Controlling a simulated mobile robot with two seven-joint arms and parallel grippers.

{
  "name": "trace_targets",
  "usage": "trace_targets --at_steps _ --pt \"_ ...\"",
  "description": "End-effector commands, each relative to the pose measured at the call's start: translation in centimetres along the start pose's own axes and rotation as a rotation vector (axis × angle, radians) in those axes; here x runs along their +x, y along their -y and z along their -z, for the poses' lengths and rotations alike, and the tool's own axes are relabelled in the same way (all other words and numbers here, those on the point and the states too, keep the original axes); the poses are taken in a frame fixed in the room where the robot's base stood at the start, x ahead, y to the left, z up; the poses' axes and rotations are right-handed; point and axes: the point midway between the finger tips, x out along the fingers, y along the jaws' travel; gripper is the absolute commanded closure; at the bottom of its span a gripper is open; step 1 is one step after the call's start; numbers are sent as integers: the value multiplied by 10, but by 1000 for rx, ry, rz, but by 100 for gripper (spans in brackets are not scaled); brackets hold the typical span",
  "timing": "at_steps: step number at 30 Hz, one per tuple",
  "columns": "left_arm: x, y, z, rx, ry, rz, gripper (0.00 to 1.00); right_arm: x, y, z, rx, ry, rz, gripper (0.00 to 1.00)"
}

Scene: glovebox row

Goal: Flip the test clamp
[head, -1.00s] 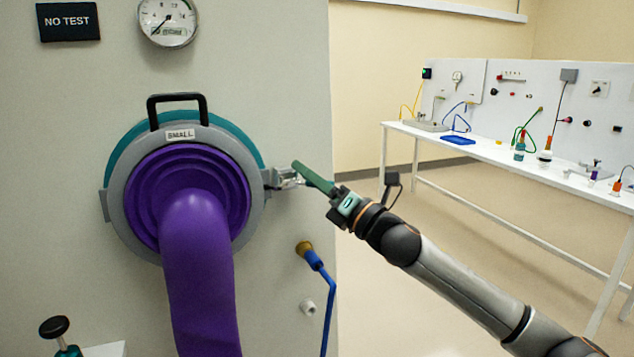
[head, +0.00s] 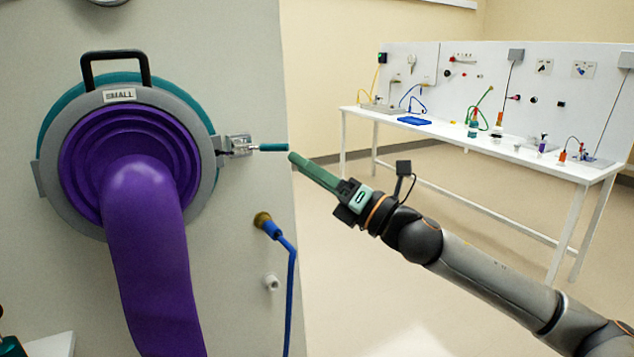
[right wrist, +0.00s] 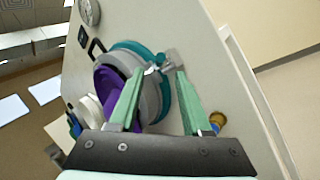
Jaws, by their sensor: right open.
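The test clamp (head: 238,146) is a small metal toggle clamp on the right edge of the grey port ring. Its teal handle (head: 271,148) sticks out level to the right in the head view. My right gripper (head: 292,157) has green fingers, and its tips are just right of the handle's end and slightly lower, apparently clear of it. In the right wrist view the right gripper (right wrist: 161,72) is open, its two fingers spread with nothing held. Metal clamp parts (right wrist: 173,58) show near the fingertips there.
A purple glove sleeve (head: 150,240) hangs from the port marked SMALL, under a black handle (head: 115,56). A blue hose (head: 290,290) with a brass fitting (head: 262,219) is below the clamp. A white bench (head: 480,150) stands behind; open floor lies between.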

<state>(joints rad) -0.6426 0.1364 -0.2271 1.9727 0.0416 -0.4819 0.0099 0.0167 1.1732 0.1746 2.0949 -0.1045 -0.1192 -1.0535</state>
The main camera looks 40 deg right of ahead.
Motion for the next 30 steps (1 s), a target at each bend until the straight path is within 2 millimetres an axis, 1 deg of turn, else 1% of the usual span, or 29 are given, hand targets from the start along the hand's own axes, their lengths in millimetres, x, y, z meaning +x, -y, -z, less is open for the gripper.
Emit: trace_targets --at_steps 3,9,20,21,23,26,29,30 --pt "2 -3 0 1 -4 -7 50 -9 2 2 1 -2 3 52" --pt "4 -6 -3 2 2 -14 50 -17 0 0 0 -1 1 52" --pt "4 -5 -4 4 5 -13 50 -19 -1 0 -1 0 0 52" --pt "4 -5 -4 4 5 -13 50 -18 0 0 -1 0 0 53" --pt "4 -5 -4 4 4 -12 50 -18 0 -1 2 2 1 59" --pt "6 -4 -6 4 4 -11 50 -16 0 -10 35 24 13 71" --pt "9 -3 -9 4 3 -11 50 -12 1 -30 128 73 45 82" --pt "11 -3 -11 5 4 -11 50 -11 1 -40 180 96 64 86"
